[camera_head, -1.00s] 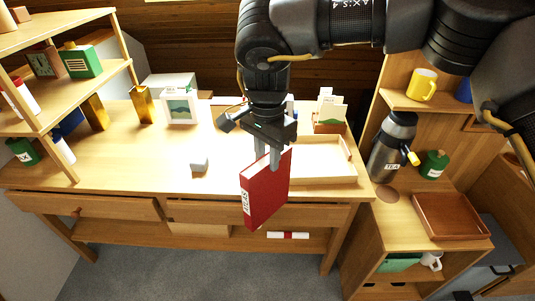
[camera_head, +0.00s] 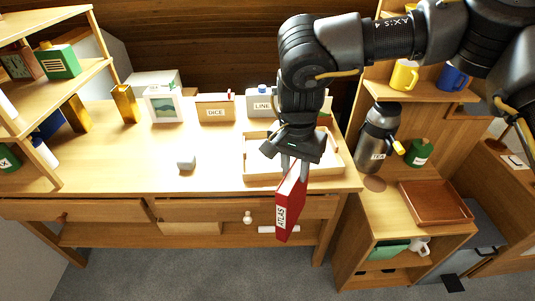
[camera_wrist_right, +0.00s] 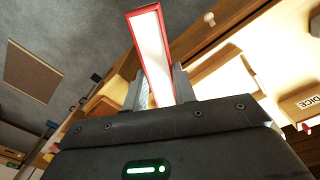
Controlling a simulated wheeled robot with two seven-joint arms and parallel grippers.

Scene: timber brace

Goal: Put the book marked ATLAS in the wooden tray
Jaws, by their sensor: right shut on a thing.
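The red book marked ATLAS (camera_head: 290,206) hangs upright with its labelled spine facing my head camera. My right gripper (camera_head: 295,168) is shut on its top edge. The book is in front of the wooden tray (camera_head: 345,158) and overlaps its front edge in the picture. The light wooden tray lies on the desk, partly hidden by my right arm and gripper. In the right wrist view, the book (camera_wrist_right: 152,50) shows its white pages and red covers between the fingers (camera_wrist_right: 160,88). My left gripper does not show.
A grey block (camera_head: 186,162) sits on the desk left of the tray. A DICE box (camera_head: 215,108) and a LINE box (camera_head: 260,104) stand at the back. A TEA flask (camera_head: 377,138) and a brown tray (camera_head: 435,203) are on the right cabinet. The desk's left middle is clear.

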